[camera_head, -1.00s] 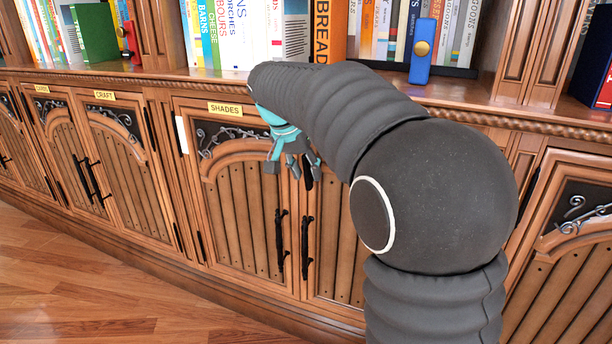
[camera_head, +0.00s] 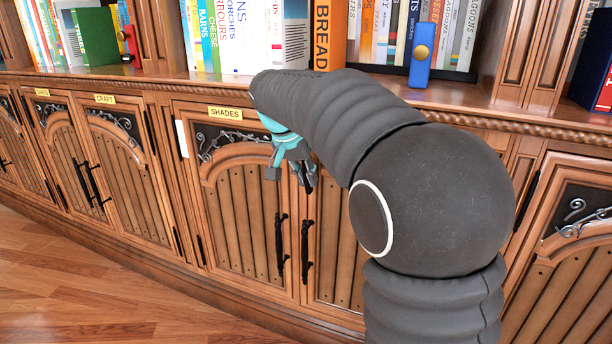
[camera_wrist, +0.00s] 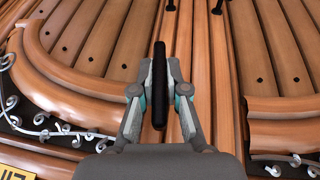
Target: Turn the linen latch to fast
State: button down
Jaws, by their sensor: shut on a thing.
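A long black latch bar (camera_wrist: 159,105) stands lengthwise in the wrist view, along the seam between two wooden doors. My gripper (camera_wrist: 160,72) is shut on it, with one grey and teal finger on each side. In the head view my gripper (camera_head: 298,172) is at the top of the cabinet doors, beside the right edge of the door under the yellow SHADES label (camera_head: 225,113). There the latch is mostly hidden by my fingers and arm. I cannot see a linen label; the neighbouring door's top is behind my arm.
Two black door handles (camera_head: 280,245) hang below my gripper. A shelf ledge (camera_head: 460,95) with books and a blue block with a gold knob (camera_head: 422,52) runs above. The wooden floor (camera_head: 90,290) in front is clear.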

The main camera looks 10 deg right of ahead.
jog(key=shift+w+a+r+h+p, duration=0.15)
jog(key=shift+h+p, duration=0.15)
jog(key=shift+p, duration=0.5)
jog(key=shift+a+r+g+h+p, duration=0.15)
jog(key=shift+g+h+p, duration=0.35)
jog(key=shift+p, duration=0.55)
jog(key=shift+w+a+n+g+h+p, duration=0.15)
jog(key=shift+n+g+h+p, duration=0.25)
jog(key=shift+h+p, duration=0.55)
jog(key=shift+w+a+f+n+g+h+p, duration=0.15)
jog(key=shift+f+n+g+h+p, duration=0.55)
jog(key=shift+h+p, duration=0.8)
jog(key=shift+w+a+f+n+g+h+p, duration=0.1)
jog(key=shift+f+n+g+h+p, duration=0.25)
jog(key=shift+g+h+p, duration=1.1)
jog(key=shift+w+a+f+n+g+h+p, duration=0.25)
jog(key=shift+n+h+p, duration=0.6)
jog(key=shift+h, duration=1.15)
jog(key=shift+s+d+f, duration=0.15)
jog(key=shift+f, duration=0.05)
jog(key=c, duration=1.2)
grip_release()
